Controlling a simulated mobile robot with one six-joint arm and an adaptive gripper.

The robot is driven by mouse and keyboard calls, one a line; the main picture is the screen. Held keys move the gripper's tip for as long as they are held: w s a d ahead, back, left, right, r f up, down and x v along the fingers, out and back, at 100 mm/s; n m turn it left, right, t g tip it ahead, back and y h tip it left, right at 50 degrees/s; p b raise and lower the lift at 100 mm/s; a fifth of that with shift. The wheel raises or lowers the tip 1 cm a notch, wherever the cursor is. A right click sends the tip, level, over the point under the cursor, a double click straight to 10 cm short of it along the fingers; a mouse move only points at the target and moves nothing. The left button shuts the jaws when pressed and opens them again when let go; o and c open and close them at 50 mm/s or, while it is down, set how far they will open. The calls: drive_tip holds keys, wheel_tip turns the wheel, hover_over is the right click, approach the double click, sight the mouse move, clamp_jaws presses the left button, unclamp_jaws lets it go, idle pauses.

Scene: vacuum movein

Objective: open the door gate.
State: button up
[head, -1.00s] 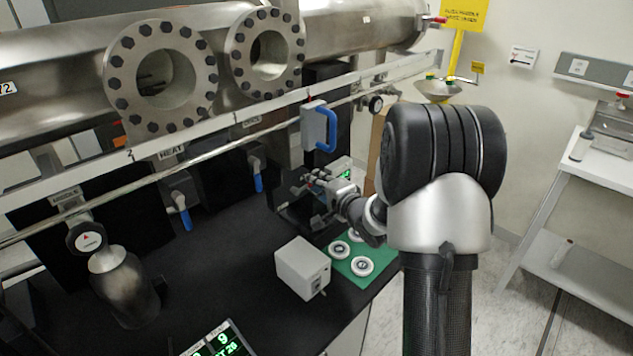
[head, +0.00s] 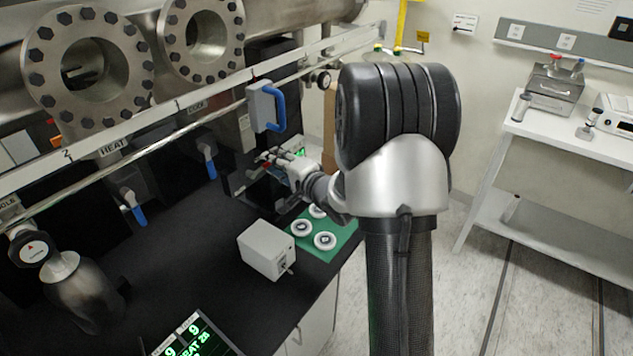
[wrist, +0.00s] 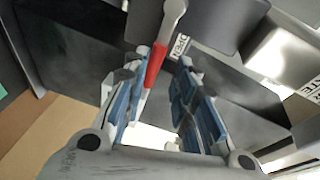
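My gripper (head: 272,160) is at the right end of the bench, below a grey plate with a blue handle (head: 278,108). In the wrist view my gripper (wrist: 163,72) is open, with its blue-padded fingers apart. A grey lever with a red band (wrist: 155,65) reaches down between the fingers, closer to the left one. I cannot tell whether they touch. A label reading OPEN (wrist: 181,44) shows upside down beside the lever. My arm hides part of the area behind it, and I cannot make out a whole gate.
A white-grey box (head: 265,250) and a green mat (head: 345,247) with several round white flanges lie on the bench near my forearm. A rail (head: 150,112) runs above the bench, with blue-handled valves below. A white side table (head: 545,150) stands right. Floor between is clear.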

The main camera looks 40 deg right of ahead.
drive_tip(key=s+d+r+p, duration=0.1)
drive_tip(key=s+r+p, duration=0.2)
drive_tip(key=s, duration=1.4)
drive_tip(key=shift+d+p, duration=0.25)
drive_tip(key=shift+p, duration=0.5)
drive_tip(key=shift+w+r, duration=0.1)
drive_tip(key=shift+r, duration=0.1)
idle(0.5)
wheel_tip(320, 180, up, 10)
idle(0.5)
idle(0.4)
